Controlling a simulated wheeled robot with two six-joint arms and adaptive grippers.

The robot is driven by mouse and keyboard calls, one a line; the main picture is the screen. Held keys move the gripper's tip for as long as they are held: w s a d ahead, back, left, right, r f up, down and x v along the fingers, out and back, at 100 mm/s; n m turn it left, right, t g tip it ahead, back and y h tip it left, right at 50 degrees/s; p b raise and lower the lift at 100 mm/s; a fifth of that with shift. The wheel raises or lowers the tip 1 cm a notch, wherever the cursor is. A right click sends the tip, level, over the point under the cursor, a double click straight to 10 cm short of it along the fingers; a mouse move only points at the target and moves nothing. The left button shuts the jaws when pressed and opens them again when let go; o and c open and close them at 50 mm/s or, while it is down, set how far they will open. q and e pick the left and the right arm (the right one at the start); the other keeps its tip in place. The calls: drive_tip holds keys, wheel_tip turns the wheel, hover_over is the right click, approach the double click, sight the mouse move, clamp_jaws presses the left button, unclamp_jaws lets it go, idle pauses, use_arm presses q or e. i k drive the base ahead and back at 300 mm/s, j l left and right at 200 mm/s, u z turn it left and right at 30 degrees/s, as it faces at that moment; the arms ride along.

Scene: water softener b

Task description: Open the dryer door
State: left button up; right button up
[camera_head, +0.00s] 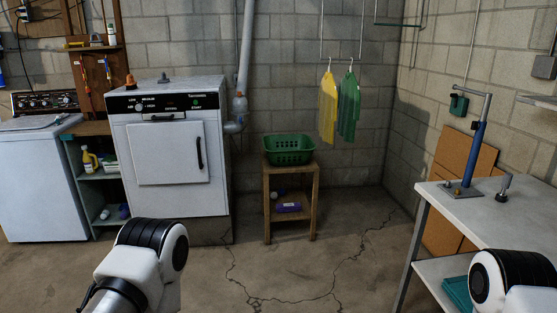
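The white dryer (170,150) stands against the back wall, left of centre, with a black control panel on top. Its square door (165,155) looks shut. A black vertical handle (199,152) is on the door's right side. My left arm comes in at the bottom, in front of and below the dryer, apart from it. My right arm comes in at the bottom right corner, by the workbench. Neither gripper's fingers can be seen.
A white washer (38,185) and a shelf (100,185) stand left of the dryer. A wooden stand (268,215) with a green basket (289,149) is right of it. A workbench (440,205) is at the right. Cracked floor (300,270) in the middle is clear.

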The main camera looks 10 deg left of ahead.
sight(162, 152)
drive_tip(key=i+j, duration=0.15)
drive_tip(key=i, duration=0.4)
drive_tip(key=i+j+u, duration=0.1)
drive_tip(key=i, duration=0.4)
drive_tip(key=i+j, duration=0.25)
drive_tip(key=i, duration=0.3)
drive_tip(key=u, duration=0.05)
